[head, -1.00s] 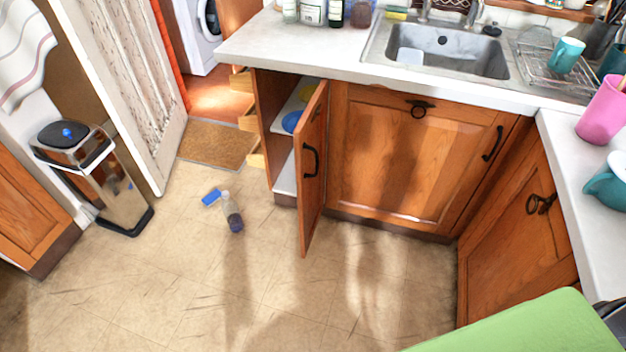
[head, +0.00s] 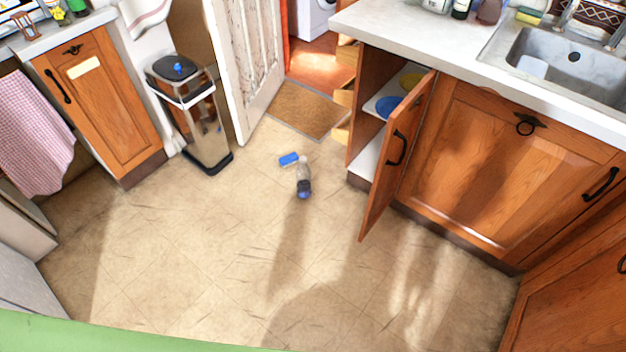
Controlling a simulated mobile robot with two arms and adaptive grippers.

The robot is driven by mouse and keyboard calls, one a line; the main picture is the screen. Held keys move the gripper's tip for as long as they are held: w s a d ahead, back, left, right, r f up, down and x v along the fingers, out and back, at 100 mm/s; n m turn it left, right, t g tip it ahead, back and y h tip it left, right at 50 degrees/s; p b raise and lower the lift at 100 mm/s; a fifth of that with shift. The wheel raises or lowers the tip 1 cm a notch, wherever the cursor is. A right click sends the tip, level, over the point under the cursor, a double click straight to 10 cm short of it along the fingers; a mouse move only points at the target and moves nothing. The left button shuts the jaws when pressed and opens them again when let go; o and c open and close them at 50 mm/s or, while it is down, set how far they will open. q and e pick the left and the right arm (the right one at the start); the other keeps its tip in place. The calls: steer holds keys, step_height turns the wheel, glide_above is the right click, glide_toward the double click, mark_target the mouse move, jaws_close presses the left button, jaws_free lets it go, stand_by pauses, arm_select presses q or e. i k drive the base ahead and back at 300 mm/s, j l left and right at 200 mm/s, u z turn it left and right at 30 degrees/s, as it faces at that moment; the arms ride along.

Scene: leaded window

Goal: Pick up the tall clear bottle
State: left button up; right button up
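A clear bottle (head: 304,172) lies on the tiled floor in the middle of the head view, with a dark blue part at its near end. It is small in the picture, and I cannot tell its exact shape. A small blue block-like item (head: 289,159) lies just to its upper left, close by. Neither of my grippers shows in the view, and nothing is seen holding the bottle.
A cabinet door (head: 398,155) stands open to the right of the bottle. A steel bin (head: 205,130) stands to the left, and a brown doormat (head: 305,110) lies behind. The near floor is clear. A green surface (head: 100,335) crosses the bottom edge.

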mark_target(303, 171)
steer(key=i+l+u, duration=0.2)
steer(key=i+l, duration=0.85)
steer(key=l, duration=0.15)
